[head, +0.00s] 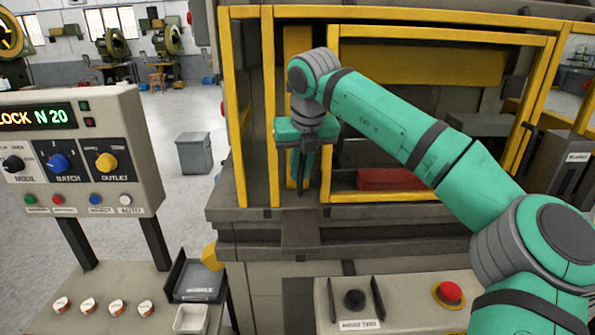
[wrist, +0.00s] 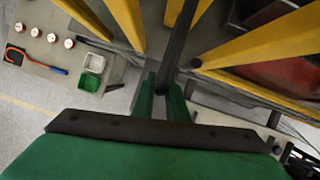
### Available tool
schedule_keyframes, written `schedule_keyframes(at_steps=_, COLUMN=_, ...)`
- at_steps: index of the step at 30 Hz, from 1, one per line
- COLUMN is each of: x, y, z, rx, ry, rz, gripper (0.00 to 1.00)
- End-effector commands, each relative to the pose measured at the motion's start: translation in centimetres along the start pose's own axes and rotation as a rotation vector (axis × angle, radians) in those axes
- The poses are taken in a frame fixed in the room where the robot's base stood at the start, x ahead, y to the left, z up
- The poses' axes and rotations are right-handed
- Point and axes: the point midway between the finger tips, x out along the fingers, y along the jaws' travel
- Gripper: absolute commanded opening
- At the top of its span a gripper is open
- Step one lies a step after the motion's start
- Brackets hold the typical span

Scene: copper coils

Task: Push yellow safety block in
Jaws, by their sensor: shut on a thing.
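A broad yellow upright piece (head: 297,42) stands inside the left part of the press's yellow frame, partly hidden behind my arm. It looks like the safety block, but I cannot be sure. My gripper (head: 304,165) points down in front of its lower part. In the wrist view, the green fingers of my gripper (wrist: 163,88) are shut on a dark bar (wrist: 180,35) that runs up between them. How this bar joins the yellow piece is hidden. Yellow posts (wrist: 128,20) stand beside it.
A yellow guard frame (head: 440,35) surrounds the press opening, with a red block (head: 390,179) inside. A control panel (head: 75,150) stands at left, above a bench with several small round parts. A red button (head: 449,292) sits at the front. A grey bin (head: 193,153) stands on open floor.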

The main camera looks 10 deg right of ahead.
Motion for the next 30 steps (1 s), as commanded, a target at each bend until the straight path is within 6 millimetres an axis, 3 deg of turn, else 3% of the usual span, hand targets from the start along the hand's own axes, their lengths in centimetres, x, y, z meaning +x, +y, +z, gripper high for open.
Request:
schedule_keyframes(at_steps=10, x=0.0, y=-0.4, z=0.6, rx=0.005, ry=-0.019, rz=-0.002, gripper=0.00)
schedule_keyframes(at_steps=11, x=0.0, y=-0.5, z=0.5, rx=0.005, ry=-0.019, rz=-0.002, gripper=0.18)
schedule_keyframes(at_steps=13, x=0.0, y=-0.4, z=0.5, rx=0.005, ry=-0.017, rz=-0.002, gripper=0.31)
schedule_keyframes(at_steps=23, x=-0.2, y=-0.2, z=0.4, rx=0.003, ry=-0.013, rz=0.000, gripper=0.31)
schedule_keyframes(at_steps=30, x=-3.3, y=-0.2, z=0.4, rx=0.003, ry=-0.015, rz=-0.002, gripper=0.31)
